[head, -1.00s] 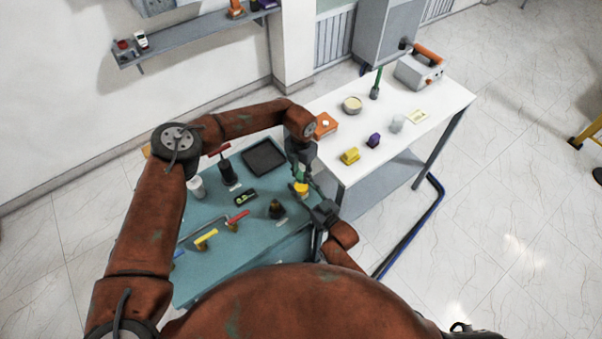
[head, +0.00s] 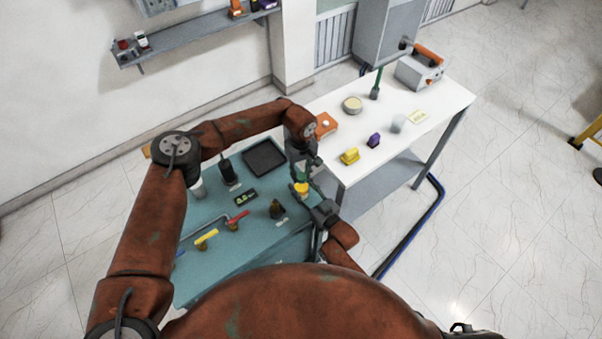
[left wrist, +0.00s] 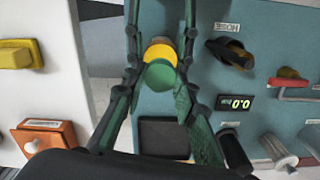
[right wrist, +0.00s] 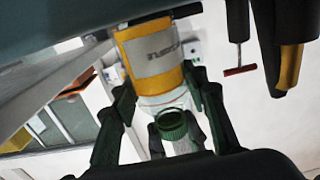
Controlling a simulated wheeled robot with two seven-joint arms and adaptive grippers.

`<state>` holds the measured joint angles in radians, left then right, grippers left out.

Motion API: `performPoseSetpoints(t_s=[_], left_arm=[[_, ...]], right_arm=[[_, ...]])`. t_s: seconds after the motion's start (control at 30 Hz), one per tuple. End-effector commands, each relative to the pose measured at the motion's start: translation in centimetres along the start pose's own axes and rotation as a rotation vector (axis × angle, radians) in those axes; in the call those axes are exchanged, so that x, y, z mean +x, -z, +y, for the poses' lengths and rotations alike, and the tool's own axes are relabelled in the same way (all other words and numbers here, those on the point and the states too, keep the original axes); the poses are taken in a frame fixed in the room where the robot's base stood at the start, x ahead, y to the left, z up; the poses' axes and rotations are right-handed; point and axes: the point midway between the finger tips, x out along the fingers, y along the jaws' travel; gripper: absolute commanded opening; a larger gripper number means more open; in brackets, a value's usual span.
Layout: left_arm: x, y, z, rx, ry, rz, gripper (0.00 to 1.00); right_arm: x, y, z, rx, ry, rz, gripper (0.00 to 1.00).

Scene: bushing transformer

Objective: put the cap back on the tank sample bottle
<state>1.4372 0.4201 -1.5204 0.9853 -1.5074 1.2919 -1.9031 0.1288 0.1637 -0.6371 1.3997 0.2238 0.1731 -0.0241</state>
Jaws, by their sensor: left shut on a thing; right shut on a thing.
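The sample bottle (head: 301,189) has a yellow band with a grey label and stands over the bench's right edge. It shows large in the right wrist view (right wrist: 152,60), between the fingers of my right gripper (right wrist: 165,115), which is shut on it. My left gripper (head: 302,172) comes from above and is shut on the green cap (left wrist: 160,75). In the left wrist view the cap overlaps the yellow bottle top (left wrist: 160,52). The right wrist view shows the cap (right wrist: 173,124) by the bottle's clear end. I cannot tell whether they touch.
The white table (head: 440,97) to the right carries a yellow block (head: 349,156), a purple block (head: 373,140) and an orange box (head: 325,124).

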Motion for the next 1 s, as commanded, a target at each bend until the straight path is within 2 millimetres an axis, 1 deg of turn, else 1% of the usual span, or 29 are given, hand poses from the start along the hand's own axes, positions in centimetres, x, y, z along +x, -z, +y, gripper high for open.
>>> performPoseSetpoints(t_s=[0.03, 0.2, 0.3, 0.4, 0.5, 0.57, 0.83, 0.87, 1.0], left_arm=[[-0.02, 0.07, 0.01, 0.091, -0.001, 0.001, 0.17], [-0.03, 0.06, 0.06, 0.437, -0.001, 0.000, 0.17], [-0.02, 0.06, 0.08, 0.618, -0.001, 0.001, 0.17], [-0.01, 0.07, 0.09, 0.751, -0.001, 0.001, 0.17], [-0.01, 0.08, 0.10, 0.825, -0.001, 0.002, 0.17], [-0.01, 0.08, 0.10, 0.845, -0.001, 0.002, 0.17], [-0.02, 0.09, 0.11, 0.849, -0.001, 0.002, 0.17], [-0.02, 0.09, 0.11, 0.849, -0.001, 0.002, 0.28], [0.00, 0.06, 0.11, 0.848, -0.001, 0.001, 0.37]], right_arm=[[-0.04, -0.09, -0.01, 0.000, 0.000, -0.002, 0.00], [-0.04, -0.10, -0.01, 0.000, 0.000, -0.002, 0.00], [-0.05, -0.10, -0.01, 0.000, 0.000, -0.002, 0.00], [-0.05, -0.10, -0.01, 0.000, 0.000, -0.002, 0.00], [-0.05, -0.11, -0.01, 0.000, 0.000, -0.002, 0.00], [-0.05, -0.11, -0.01, 0.000, 0.000, -0.002, 0.00], [-0.06, -0.12, -0.01, 0.000, 0.000, -0.002, 0.00], [-0.06, -0.12, -0.01, 0.000, 0.000, -0.002, 0.00], [-0.06, -0.12, -0.01, 0.000, 0.000, -0.002, 0.00]])
